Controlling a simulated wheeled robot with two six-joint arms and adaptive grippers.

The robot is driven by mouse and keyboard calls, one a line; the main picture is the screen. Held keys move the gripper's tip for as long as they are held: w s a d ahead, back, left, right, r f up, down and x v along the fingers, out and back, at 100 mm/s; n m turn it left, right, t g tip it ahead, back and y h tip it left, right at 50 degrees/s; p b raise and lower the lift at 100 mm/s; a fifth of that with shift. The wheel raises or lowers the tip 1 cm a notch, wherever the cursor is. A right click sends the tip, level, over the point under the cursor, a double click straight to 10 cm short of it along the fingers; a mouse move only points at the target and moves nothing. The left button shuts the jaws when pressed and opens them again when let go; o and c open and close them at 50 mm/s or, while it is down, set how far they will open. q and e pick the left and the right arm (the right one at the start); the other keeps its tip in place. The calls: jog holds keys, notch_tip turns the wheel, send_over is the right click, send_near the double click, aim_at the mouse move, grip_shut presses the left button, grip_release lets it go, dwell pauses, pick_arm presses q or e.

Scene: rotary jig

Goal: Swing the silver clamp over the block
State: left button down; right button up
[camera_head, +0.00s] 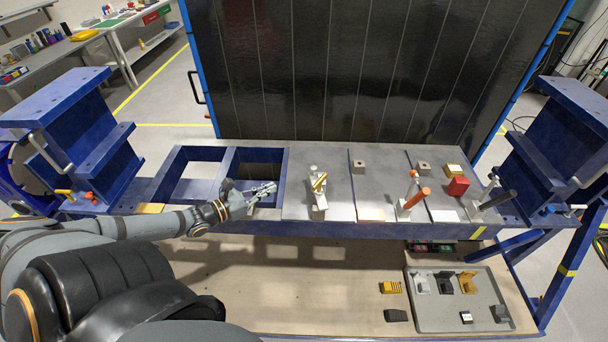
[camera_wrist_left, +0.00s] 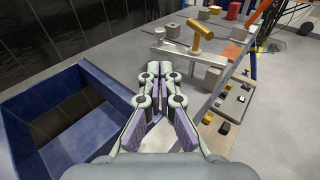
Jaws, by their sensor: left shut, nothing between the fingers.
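A clamp with a silver-white base and arm and a gold handle (camera_head: 319,183) stands on the steel plate, left of centre. It also shows in the left wrist view (camera_wrist_left: 200,42), ahead and to the right of my fingers. My left gripper (camera_head: 270,190) is shut and empty, just left of this clamp and apart from it; its fingers (camera_wrist_left: 160,80) show in the wrist view. A small grey block (camera_head: 358,165) sits behind and right of the clamp. A second grey block (camera_head: 423,167) sits further right. My right gripper is out of view.
A grey tray (camera_head: 435,318) with parts lies on the lower shelf.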

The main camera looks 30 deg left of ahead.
pick_arm(q)
jog(key=b, duration=0.3)
send_near(311, 170)
jog(key=shift+f, duration=0.35)
jog(key=b+x, duration=0.2)
jog(key=b, duration=0.1)
jog(key=b+x, duration=0.2)
jog(key=b, duration=0.2)
jog(key=shift+w+d+f, duration=0.15)
jog(key=shift+w+f, duration=0.1)
jog(key=shift+w, duration=0.05)
jog(key=w+b, duration=0.1)
jog(key=b, duration=0.6)
jog(key=shift+w+d+r+b, duration=0.1)
jog(key=shift+w+b, duration=0.2)
jog(key=shift+w, duration=0.1)
jog(key=shift+w+d+r+b, duration=0.15)
jog(key=shift+d+r+b, duration=0.05)
jog(key=shift+b, duration=0.2)
jog(key=shift+r, duration=0.1)
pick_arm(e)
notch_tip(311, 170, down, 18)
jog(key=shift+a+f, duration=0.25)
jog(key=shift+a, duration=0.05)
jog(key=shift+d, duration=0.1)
